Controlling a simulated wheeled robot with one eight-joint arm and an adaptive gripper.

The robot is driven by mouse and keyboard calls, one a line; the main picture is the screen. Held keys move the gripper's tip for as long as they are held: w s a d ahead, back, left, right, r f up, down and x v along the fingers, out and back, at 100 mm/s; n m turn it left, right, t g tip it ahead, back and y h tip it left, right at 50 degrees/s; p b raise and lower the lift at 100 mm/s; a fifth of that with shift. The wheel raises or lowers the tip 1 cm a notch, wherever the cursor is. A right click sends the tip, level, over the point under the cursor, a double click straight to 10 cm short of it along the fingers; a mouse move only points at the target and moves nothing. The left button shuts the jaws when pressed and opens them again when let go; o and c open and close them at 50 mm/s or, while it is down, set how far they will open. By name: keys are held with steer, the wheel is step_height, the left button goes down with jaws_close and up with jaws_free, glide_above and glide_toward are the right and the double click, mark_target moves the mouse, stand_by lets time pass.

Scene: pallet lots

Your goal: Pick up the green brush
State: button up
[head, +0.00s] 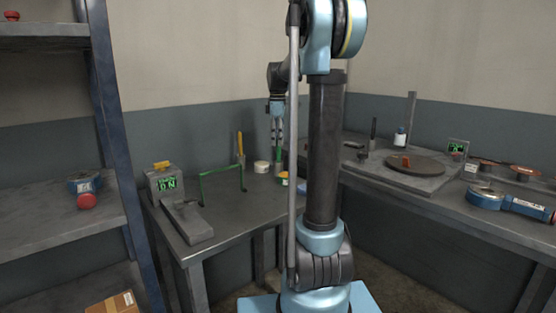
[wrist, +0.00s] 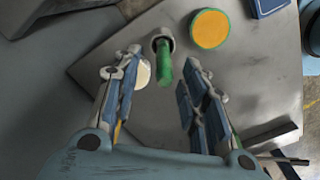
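The green brush (wrist: 164,68) stands in a small grey round holder (wrist: 158,42) on the table. In the wrist view its green handle points up toward the camera. In the head view the brush (head: 278,155) shows as a thin green upright below my gripper (head: 277,143), and the arm stands close to its right. My gripper (wrist: 162,60) is open in the wrist view, with one finger on each side of the handle's line. The fingers do not appear to touch the brush, and nothing is held. The brush's lower end is hidden in the holder.
A cream tub (head: 262,167) stands close left of the brush, and an orange-lidded round tub (wrist: 210,29) stands close right. A yellow-handled tool (head: 240,145) and a green frame (head: 221,181) stand farther left. The grey tabletop (head: 235,211) is clear in front.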

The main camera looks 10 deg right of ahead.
mark_target(279, 150)
steer(key=shift+s+d+f, duration=0.1)
steer(key=shift+f, duration=1.4)
steer(key=shift+s+d+f, duration=0.1)
steer(key=shift+f, duration=1.35)
jaws_close()
